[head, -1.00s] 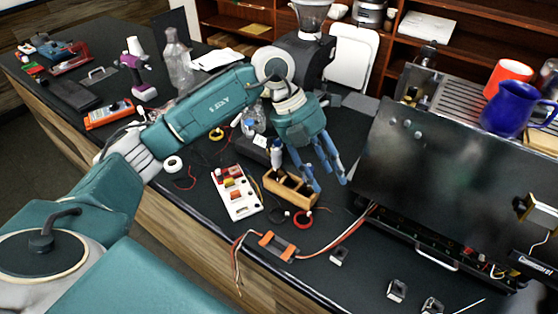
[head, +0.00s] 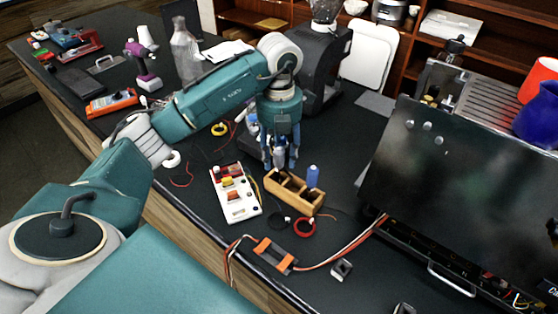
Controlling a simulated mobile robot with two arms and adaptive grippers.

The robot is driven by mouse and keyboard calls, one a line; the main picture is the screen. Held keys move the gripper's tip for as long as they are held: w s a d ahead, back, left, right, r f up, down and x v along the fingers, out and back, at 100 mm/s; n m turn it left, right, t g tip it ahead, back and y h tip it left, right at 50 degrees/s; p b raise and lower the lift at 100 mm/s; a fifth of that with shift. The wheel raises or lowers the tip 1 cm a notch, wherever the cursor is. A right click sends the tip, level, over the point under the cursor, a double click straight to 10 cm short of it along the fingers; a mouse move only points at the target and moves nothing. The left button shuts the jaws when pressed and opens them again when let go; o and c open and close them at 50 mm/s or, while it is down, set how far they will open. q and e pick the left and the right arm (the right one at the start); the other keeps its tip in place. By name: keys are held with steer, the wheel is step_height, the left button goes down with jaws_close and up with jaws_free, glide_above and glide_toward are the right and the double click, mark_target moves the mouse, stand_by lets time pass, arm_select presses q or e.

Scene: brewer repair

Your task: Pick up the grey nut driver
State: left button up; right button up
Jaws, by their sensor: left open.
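The grey nut driver (head: 279,156) appears to stand upright at the left end of a wooden holder block (head: 304,207) on the dark bench. My left gripper (head: 280,163) points straight down over it. Its blue-tipped fingers are open, one on each side of the grey handle. I cannot tell whether they touch it. The fingers and palm hide part of the handle. A blue-handled driver (head: 313,177) stands upright in the holder, right of my gripper. My right gripper is not in view.
A white component board (head: 236,196) lies left of the holder. Red tape (head: 303,227) and an orange-ended part with wires (head: 274,255) lie in front. The brewer's dark metal panel (head: 455,165) stands to the right. A clear bottle (head: 185,55) stands behind my arm.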

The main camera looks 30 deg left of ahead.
mark_target(279, 167)
arm_select(q)
steer(key=shift+w+f, duration=0.1)
steer(key=shift+f, duration=0.25)
steer(key=f+p, duration=0.1)
steer(key=f, duration=0.1)
steer(key=f+p, duration=0.2)
steer(key=shift+w+a+f, duration=0.1)
steer(key=shift+w+a, duration=0.05)
steer(key=shift+a, duration=0.05)
steer(key=shift+f, duration=0.3)
steer(key=shift+w+f, duration=0.1)
steer(key=shift+c, duration=1)
jaws_close()
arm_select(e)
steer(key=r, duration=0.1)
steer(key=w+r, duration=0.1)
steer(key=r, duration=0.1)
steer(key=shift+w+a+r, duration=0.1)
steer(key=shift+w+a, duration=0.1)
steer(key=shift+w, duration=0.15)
